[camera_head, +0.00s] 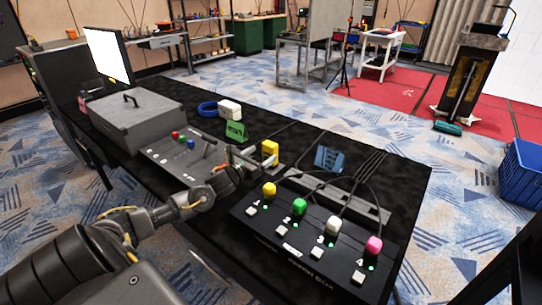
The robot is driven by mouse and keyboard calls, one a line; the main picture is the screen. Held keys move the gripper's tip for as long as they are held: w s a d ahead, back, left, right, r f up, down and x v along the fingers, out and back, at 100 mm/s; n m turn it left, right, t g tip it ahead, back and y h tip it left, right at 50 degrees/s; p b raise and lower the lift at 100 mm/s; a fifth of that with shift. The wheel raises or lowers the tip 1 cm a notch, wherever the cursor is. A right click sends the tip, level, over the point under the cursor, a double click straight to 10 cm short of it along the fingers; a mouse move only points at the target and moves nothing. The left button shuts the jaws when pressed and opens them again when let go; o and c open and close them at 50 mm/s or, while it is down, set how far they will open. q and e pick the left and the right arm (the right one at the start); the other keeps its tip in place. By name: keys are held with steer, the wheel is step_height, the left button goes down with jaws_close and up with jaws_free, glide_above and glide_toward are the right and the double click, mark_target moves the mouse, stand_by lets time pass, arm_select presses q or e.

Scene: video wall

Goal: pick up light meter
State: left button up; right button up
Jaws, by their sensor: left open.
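A small yellow block-like object (270,148), which looks like the light meter, stands on the black table (300,136) near its middle. My left arm reaches in from the lower left, and my left gripper (258,161) is open right at the yellow object, low over the table. The object's lower part is partly hidden by the fingers. I cannot tell whether the fingers touch it. My right gripper is out of view.
A black control box (290,254) with yellow, green, white and pink knobs lies to the right of my arm. A button panel (180,150), grey case (135,115), green holder (236,131), white device (230,108), blue tape roll (207,108) and blue card (329,159) are nearby.

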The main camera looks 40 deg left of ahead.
mark_target(267, 150)
arm_select(q)
steer(key=shift+w+r, duration=0.15)
steer(key=shift+w, duration=0.3)
steer(key=w, duration=0.3)
steer(key=shift+w+r+p, duration=0.1)
steer(key=shift+w+p, duration=0.25)
steer(key=shift+w, duration=0.45)
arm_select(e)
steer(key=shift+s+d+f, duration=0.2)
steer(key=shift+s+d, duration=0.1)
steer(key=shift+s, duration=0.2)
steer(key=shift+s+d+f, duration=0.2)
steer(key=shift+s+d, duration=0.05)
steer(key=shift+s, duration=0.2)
arm_select(q)
steer(key=c, duration=1.2)
